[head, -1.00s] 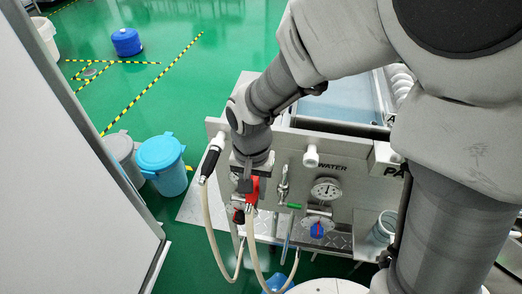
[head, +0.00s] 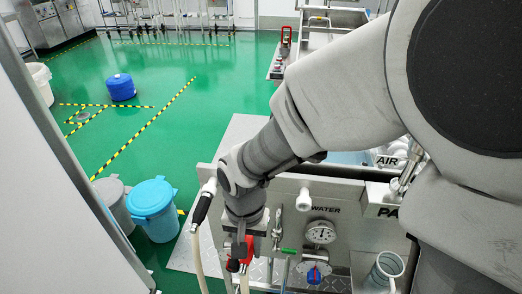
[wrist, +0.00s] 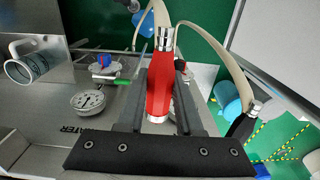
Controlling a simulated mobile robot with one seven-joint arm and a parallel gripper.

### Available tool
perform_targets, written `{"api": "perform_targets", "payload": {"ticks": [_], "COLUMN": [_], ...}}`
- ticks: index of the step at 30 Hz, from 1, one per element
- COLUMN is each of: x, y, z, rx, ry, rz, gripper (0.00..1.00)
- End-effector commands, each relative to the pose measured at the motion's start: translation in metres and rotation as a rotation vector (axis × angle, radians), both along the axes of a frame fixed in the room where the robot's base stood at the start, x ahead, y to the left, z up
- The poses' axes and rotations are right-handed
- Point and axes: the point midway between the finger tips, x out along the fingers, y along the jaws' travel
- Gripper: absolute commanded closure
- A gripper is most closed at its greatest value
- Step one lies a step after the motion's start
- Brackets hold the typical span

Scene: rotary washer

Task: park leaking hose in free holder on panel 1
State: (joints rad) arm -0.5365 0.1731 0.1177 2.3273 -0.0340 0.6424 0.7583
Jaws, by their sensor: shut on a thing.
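My gripper (head: 243,248) is shut on a red hose nozzle (wrist: 162,85) with a silver tip. A beige hose (wrist: 148,22) runs from it. In the head view the red nozzle (head: 249,246) is in front of the steel panel (head: 345,225), partly hidden by my gripper. I cannot tell whether it touches the panel. A second hose with a black nozzle (head: 203,205) hangs at a white holder (head: 210,186) at the panel's left end. Another white holder (head: 304,199), right of my gripper, looks empty. No leak is visible.
Near my gripper, the panel carries a gauge (head: 320,232), a green-handled valve (head: 288,251) and a blue knob (head: 314,275). A metal cup-like fitting (head: 387,265) is at the right. Blue (head: 152,208) and grey (head: 113,203) bins stand left. A white surface (head: 50,220) fills the left edge.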

Motion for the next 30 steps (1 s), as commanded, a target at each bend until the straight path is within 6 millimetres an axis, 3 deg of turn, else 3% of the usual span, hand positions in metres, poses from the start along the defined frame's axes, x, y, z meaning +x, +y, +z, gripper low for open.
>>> {"api": "perform_targets", "payload": {"ticks": [15, 30], "x": [-0.002, -0.003], "y": [-0.030, -0.036], "z": [0.000, 0.000], "rx": [0.001, 0.000], "ry": [-0.001, 0.000], "rz": [-0.001, -0.002], "gripper": [1.00, 1.00]}}
